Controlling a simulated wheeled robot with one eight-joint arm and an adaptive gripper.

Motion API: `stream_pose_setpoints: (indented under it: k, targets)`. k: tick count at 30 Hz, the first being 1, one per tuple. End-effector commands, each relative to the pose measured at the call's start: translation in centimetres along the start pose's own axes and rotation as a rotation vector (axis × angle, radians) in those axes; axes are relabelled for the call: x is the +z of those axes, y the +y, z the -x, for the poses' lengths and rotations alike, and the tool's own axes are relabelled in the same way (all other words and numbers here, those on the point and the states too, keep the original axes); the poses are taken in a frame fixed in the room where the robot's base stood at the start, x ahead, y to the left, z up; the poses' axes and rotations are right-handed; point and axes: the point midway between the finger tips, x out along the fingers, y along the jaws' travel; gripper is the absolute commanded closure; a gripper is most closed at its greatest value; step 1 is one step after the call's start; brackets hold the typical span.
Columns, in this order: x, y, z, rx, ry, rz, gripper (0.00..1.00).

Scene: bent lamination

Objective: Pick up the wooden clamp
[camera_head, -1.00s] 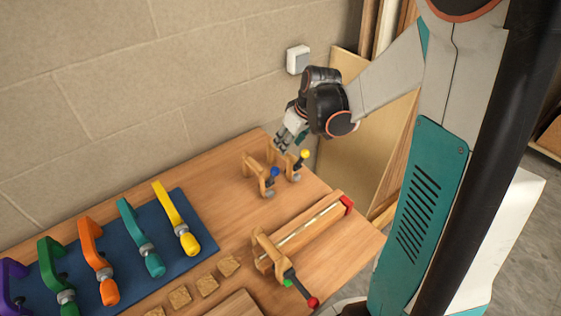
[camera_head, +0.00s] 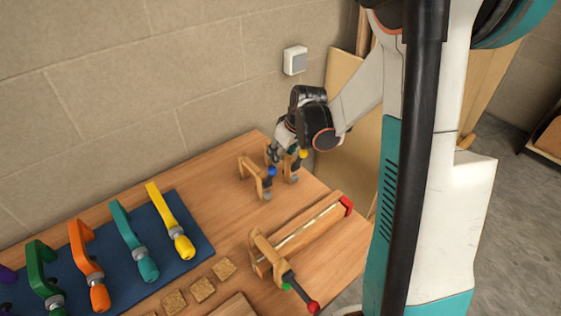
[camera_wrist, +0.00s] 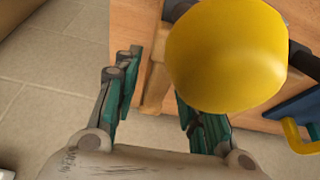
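A small wooden clamp with a yellow knob (camera_head: 303,154) stands near the far right edge of the table. In the wrist view its round yellow knob (camera_wrist: 228,55) fills the upper middle, close to the camera, and hides part of the right finger. A tan wooden part (camera_wrist: 156,88) of it shows between the fingers. My gripper (camera_head: 277,158) is down at this clamp, with its fingers apart, one on either side of the wood. I cannot tell whether they touch it. A second wooden clamp with a blue knob (camera_head: 271,171) stands just left of it.
A long bar clamp (camera_head: 310,232) with red ends lies in front on the table (camera_head: 215,185). Several coloured clamps, including a yellow one (camera_head: 168,215), lie on a blue mat (camera_head: 205,240) at left. Small wood blocks (camera_head: 203,289) lie near the front. A wall stands behind.

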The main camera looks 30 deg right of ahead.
Motion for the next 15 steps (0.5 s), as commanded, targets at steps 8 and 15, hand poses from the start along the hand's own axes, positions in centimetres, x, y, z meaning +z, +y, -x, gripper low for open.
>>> stream_pose_setpoints:
  k: [8,15]
  targets:
    - [-0.02,0.01,0.03,0.000,0.000,0.000,1.00]
    - [-0.05,0.01,0.13,0.000,0.000,0.000,1.00]
